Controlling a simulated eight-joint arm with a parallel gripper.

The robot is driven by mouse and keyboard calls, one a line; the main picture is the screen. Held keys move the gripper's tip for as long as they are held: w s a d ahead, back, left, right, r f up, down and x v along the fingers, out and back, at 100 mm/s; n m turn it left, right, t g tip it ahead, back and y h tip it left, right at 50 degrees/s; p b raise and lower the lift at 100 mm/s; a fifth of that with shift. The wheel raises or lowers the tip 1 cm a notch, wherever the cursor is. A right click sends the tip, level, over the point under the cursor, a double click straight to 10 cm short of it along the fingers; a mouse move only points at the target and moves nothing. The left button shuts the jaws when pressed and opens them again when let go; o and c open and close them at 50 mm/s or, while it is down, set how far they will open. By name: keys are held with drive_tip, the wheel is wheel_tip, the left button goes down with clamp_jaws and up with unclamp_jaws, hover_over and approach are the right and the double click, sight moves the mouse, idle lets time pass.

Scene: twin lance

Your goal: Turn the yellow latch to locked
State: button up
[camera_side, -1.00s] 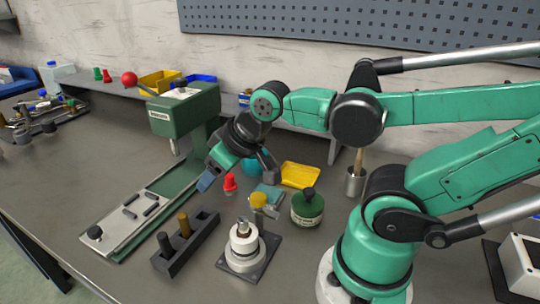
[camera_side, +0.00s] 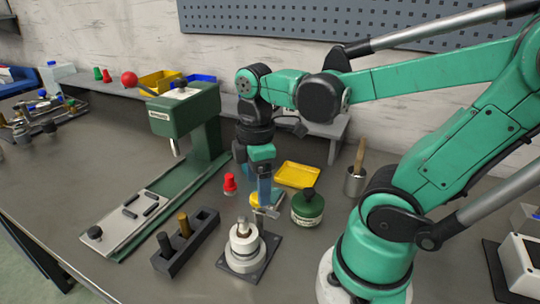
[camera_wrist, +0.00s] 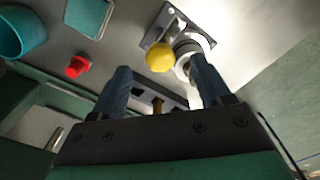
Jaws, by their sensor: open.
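The yellow latch knob (camera_side: 254,199) is partly hidden behind my gripper in the side view, with a small grey metal plate (camera_side: 268,212) beside it. In the wrist view the yellow knob (camera_wrist: 160,57) is seen from above, next to a metal plate with holes (camera_wrist: 174,20). My gripper (camera_side: 253,184) points down over the latch. In the wrist view its two blue fingers (camera_wrist: 160,66) stand apart, and the knob appears in the gap between their tips. I see no contact, and cannot tell how far the tips are from the knob.
A red-topped piece (camera_side: 230,183) stands close left of my gripper, and a green jar (camera_side: 308,208) close right. A yellow tray (camera_side: 298,174) lies behind. In front are a white cylindrical fixture (camera_side: 243,252) and a dark block with pegs (camera_side: 186,243). A green press (camera_side: 185,113) stands left.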

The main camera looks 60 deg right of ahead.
drive_tip(key=shift+f, duration=1.1)
clamp_jaws()
